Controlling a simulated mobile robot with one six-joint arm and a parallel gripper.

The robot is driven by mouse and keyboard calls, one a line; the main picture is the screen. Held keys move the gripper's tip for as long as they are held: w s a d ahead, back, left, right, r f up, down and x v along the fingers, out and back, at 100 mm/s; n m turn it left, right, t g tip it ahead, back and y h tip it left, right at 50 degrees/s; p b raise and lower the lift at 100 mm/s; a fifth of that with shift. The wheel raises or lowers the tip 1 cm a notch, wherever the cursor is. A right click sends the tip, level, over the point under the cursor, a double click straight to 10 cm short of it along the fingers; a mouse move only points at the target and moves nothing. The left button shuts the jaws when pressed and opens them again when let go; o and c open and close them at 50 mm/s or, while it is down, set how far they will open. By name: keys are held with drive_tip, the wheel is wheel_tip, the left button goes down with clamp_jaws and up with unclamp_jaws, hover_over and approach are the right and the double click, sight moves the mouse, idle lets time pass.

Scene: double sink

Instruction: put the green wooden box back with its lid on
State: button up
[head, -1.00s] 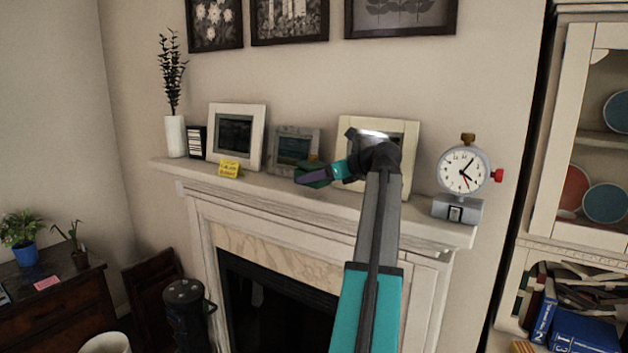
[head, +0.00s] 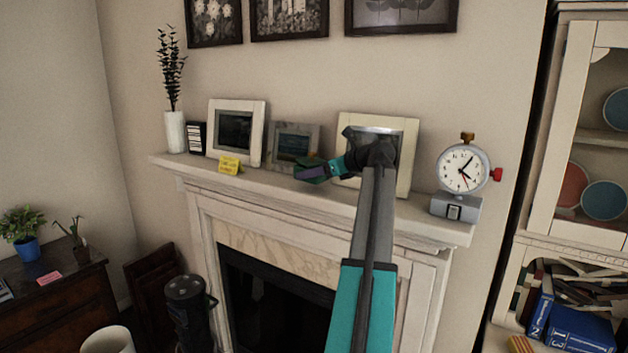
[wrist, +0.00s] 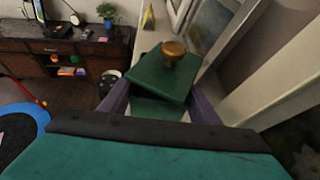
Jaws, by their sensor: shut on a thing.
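The green wooden box (wrist: 152,110) is between the purple fingers of my gripper (wrist: 160,108) in the wrist view, and the gripper is shut on it. The green lid (wrist: 158,80) with a round gold-brown knob (wrist: 174,52) sits over the box, turned at an angle to it. I cannot tell whether the lid is fully seated. In the head view my gripper (head: 311,173) is at the mantel shelf (head: 270,187), in front of the grey picture frame. The box shows there only as a small dark green patch, mostly hidden by the gripper.
A yellow sign (head: 229,165) and a white frame (head: 237,132) stand left of my gripper. A grey frame (head: 294,142) is behind it, and a larger cream frame (head: 402,150) is to the right. A stopwatch-like clock (head: 464,169) stands at the shelf's right end.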

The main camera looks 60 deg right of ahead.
sight(314, 181)
drive_tip(key=shift+f+p, duration=0.7)
drive_tip(key=shift+f, duration=0.75)
drive_tip(key=shift+f, duration=0.1)
drive_tip(key=o, duration=1.2)
drive_tip(key=shift+c, duration=0.2)
drive_tip(key=b+v, duration=0.4)
drive_tip(key=v, duration=0.8)
drive_tip(key=shift+s+a, duration=0.1)
